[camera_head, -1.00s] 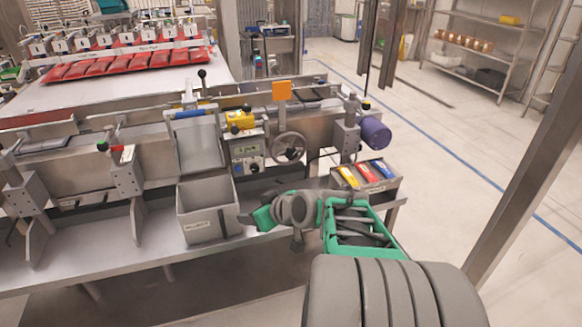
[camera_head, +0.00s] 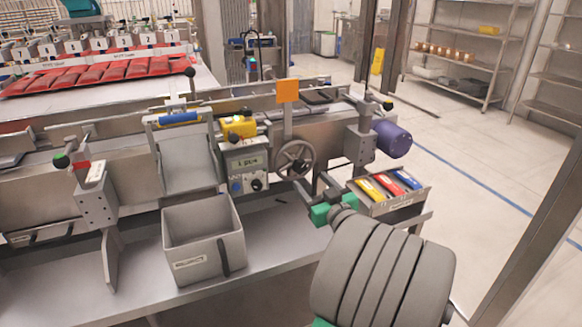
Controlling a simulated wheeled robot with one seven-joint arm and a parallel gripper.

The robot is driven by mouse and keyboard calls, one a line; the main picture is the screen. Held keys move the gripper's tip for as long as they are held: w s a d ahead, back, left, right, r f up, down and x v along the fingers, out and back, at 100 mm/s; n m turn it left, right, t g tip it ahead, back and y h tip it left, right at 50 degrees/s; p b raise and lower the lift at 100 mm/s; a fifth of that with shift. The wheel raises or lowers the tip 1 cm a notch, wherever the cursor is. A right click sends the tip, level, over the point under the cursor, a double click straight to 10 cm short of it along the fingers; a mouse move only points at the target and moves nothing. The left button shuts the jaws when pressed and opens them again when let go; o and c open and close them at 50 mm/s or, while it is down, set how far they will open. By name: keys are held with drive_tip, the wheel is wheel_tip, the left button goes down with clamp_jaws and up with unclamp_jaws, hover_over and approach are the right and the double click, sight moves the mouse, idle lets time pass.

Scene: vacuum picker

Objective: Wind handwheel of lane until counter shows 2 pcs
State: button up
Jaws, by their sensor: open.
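The handwheel (camera_head: 296,159), a grey spoked wheel, is on the front of the lane's machine. Left of it is a control box with a small counter display (camera_head: 249,163); its text is tiny and seems to read 1 pcs. My gripper (camera_head: 313,186), dark fingers on a green body, is open just below and right of the handwheel. I see no clear contact between the fingers and the rim. My arm hides part of the gripper's body.
A grey bin (camera_head: 204,240) stands on the bench left of my arm. A tray (camera_head: 408,203) with yellow, red and blue items is close on the right. A purple motor (camera_head: 391,139) and an orange plate (camera_head: 288,91) stand near the wheel.

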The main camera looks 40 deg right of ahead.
sight(301, 169)
drive_tip(key=x, duration=0.7)
drive_tip(key=shift+w+d, duration=0.25)
drive_tip(key=shift+w, duration=0.1)
drive_tip(key=shift+c, duration=0.3)
clamp_jaws()
